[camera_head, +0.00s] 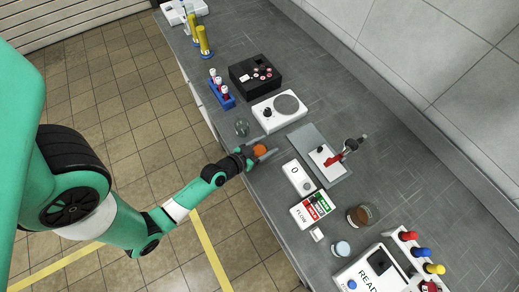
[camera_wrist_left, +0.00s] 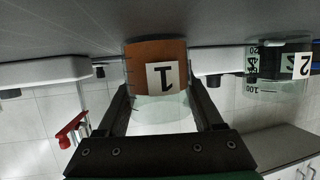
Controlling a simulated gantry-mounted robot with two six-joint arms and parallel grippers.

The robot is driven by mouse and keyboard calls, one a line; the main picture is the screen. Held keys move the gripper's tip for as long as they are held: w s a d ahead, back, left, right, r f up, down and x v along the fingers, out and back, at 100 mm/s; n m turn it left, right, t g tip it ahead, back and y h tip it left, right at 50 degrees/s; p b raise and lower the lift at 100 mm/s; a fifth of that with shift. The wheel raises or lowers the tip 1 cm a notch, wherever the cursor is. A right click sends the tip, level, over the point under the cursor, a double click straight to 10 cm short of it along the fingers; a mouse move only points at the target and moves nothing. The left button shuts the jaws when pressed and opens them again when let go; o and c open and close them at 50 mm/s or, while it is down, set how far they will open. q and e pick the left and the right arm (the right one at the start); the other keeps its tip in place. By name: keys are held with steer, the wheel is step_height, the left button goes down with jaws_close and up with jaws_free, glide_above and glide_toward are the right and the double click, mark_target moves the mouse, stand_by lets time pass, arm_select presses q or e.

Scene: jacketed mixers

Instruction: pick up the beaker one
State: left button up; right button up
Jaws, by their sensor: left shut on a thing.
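Beaker one (camera_wrist_left: 165,102) is a clear glass beaker with orange-brown contents and a white label reading 1. It shows upside down in the wrist view, between the two fingers of my left gripper (camera_wrist_left: 162,105). In the head view my left gripper (camera_head: 259,153) is at the counter's front edge, shut on the beaker, of which mostly the orange contents (camera_head: 260,150) show. I cannot tell whether the beaker's base touches the counter. My right gripper is in neither view.
A clear beaker labelled 2 (camera_wrist_left: 278,75) stands close by; it also shows in the head view (camera_head: 241,127). A white stirrer (camera_head: 279,111), a white scale (camera_head: 299,178), a clamp stand (camera_head: 327,159) and a brown-filled beaker (camera_head: 361,216) are on the counter (camera_head: 355,120).

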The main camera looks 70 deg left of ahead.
arm_select(q)
steer(key=c, duration=0.4)
steer(key=shift+r, duration=0.1)
steer(key=shift+r, duration=0.25)
steer(key=s+d+r+p, duration=0.5)
steer(key=d+r, duration=0.7)
steer(key=d, duration=0.1)
steer(key=shift+s+r, duration=0.15)
steer(key=shift+r, duration=0.1)
